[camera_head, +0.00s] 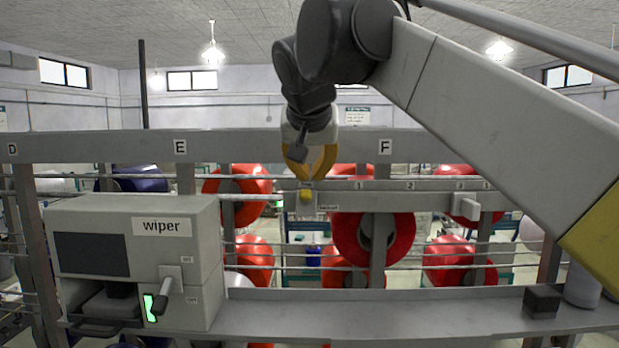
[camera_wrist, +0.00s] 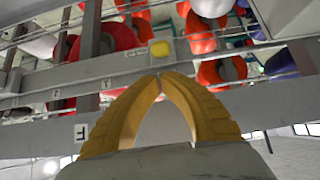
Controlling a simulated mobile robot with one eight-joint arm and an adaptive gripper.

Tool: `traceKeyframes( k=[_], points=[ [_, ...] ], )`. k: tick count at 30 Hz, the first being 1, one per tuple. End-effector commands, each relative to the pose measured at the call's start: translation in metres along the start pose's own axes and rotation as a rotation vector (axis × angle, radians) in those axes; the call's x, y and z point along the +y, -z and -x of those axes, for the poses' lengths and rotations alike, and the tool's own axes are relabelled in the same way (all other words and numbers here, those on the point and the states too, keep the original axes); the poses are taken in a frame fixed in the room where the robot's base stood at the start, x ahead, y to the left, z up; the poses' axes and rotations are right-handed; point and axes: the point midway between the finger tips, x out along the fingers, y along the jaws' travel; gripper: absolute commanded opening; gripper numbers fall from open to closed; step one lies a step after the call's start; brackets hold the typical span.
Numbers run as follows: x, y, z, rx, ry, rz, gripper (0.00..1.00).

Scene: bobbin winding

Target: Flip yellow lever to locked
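The yellow lever (camera_head: 306,195) shows as a small yellow knob on a grey plate at the left end of the numbered rail, with small labels near it too small to read for certain. It also shows in the wrist view as a yellow block (camera_wrist: 160,50) just beyond the fingertips. My gripper (camera_head: 303,177) has yellow fingers that point down, just above the lever. In the wrist view my gripper's fingertips (camera_wrist: 159,77) meet with nothing between them, and a gap to the lever shows. The lever's pivot and exact setting are hard to make out.
A grey box marked "wiper" (camera_head: 134,262) with a handle (camera_head: 167,288) stands at the left. The numbered rail (camera_head: 420,199) runs right to a grey block (camera_head: 466,208). Red bobbins (camera_head: 345,238) sit behind bars. A dark block (camera_head: 542,301) rests on the shelf (camera_head: 380,318).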

Motion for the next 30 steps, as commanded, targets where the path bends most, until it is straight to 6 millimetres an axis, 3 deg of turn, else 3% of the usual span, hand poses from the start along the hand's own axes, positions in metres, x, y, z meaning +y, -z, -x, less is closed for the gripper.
traceKeyframes(
  k=[6,30],
  points=[
    [0.0,-0.011,-0.002,0.0,0.0,0.001,0.0],
    [0.0,-0.017,-0.001,0.077,0.0,0.001,0.0]
  ],
)
